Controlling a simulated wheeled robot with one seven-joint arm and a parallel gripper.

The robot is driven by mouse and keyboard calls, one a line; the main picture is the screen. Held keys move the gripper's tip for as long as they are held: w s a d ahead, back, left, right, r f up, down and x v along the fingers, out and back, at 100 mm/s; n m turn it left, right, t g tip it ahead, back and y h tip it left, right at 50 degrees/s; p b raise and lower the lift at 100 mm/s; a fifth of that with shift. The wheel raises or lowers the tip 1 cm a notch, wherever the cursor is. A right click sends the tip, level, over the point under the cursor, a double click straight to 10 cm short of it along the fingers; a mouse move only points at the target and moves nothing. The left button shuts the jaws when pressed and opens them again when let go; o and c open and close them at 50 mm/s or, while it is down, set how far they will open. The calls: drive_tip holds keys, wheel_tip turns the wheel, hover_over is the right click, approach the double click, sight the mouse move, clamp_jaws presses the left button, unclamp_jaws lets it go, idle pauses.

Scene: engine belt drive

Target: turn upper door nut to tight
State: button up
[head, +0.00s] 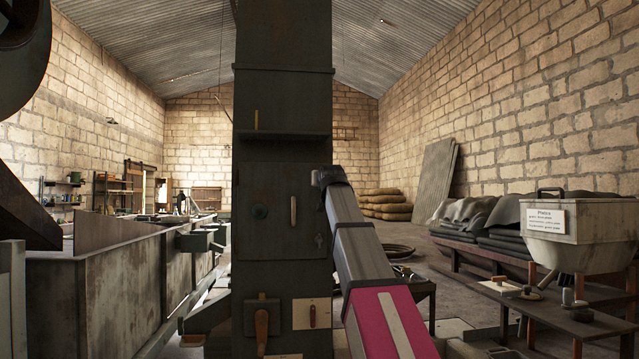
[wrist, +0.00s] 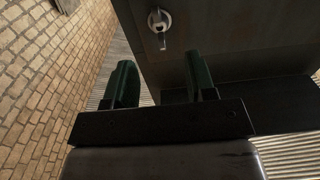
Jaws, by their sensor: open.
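In the wrist view, a round pale metal nut with a short tail (wrist: 160,22) sits on a dark metal panel (wrist: 235,45). I cannot tell for sure that it is the upper door nut. My gripper (wrist: 163,80) is open, its two dark green fingers apart with nothing between them. The nut appears beyond the fingertips, between their lines and apart from them. In the head view, my arm (head: 358,250) reaches up to the right side of a tall dark metal column (head: 282,100). My gripper cannot be made out there.
A long metal trough (head: 120,285) stands left. A hopper with a sign (head: 585,235) and a low table (head: 530,300) stand right.

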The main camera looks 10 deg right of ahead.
drive_tip(key=w, duration=0.8)
drive_tip(key=shift+s, duration=0.1)
drive_tip(key=c, duration=0.9)
